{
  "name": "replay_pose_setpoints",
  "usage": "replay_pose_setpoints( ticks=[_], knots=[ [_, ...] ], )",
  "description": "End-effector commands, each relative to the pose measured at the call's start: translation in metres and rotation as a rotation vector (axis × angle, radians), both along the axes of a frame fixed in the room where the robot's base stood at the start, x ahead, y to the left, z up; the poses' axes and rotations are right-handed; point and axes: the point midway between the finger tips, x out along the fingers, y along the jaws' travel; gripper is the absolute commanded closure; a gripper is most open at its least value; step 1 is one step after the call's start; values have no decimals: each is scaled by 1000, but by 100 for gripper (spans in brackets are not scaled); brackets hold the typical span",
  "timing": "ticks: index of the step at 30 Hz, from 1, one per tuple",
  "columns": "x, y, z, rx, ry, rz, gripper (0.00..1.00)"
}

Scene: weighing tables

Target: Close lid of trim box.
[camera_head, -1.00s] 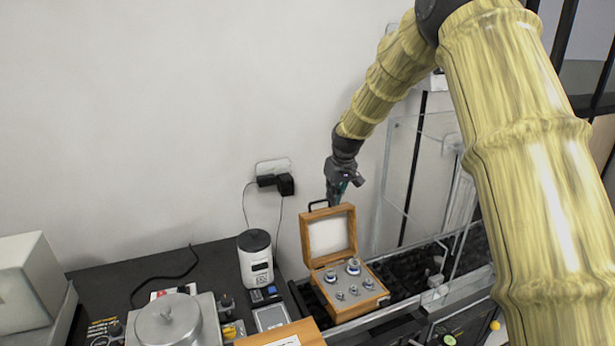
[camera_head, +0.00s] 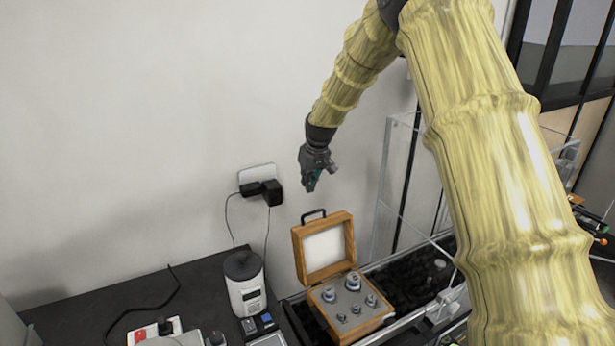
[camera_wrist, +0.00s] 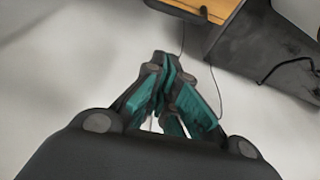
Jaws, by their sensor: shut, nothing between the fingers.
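The trim box is a wooden case (camera_head: 350,322) with several metal weights in a grey insert. Its lid (camera_head: 324,248) stands open and upright at the back, pale inside, with a dark handle on its top edge. My gripper (camera_head: 311,185) is shut and empty, above the lid and a little to its left, apart from it, near the wall. In the wrist view my gripper (camera_wrist: 165,72) shows its teal fingers together with nothing between them. A strip of wood at the top of that view may be part of the box; I cannot tell.
A white cylindrical device (camera_head: 245,290) stands left of the box on the dark table. A wall socket with black plugs (camera_head: 262,190) and hanging cables is left of my gripper. A clear panel (camera_head: 392,190) stands right of the box.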

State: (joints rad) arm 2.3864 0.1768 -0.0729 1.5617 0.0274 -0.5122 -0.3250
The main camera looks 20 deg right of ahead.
Motion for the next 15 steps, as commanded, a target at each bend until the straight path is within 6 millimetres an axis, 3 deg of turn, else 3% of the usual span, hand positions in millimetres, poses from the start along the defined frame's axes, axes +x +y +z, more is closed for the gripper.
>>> replay_pose_setpoints(
  ticks=[6, 15],
  knots=[
    [18, 1, -34, -1, 10, -1, 100],
    [25, 2, -59, 0, 7, -2, 100]
  ],
)
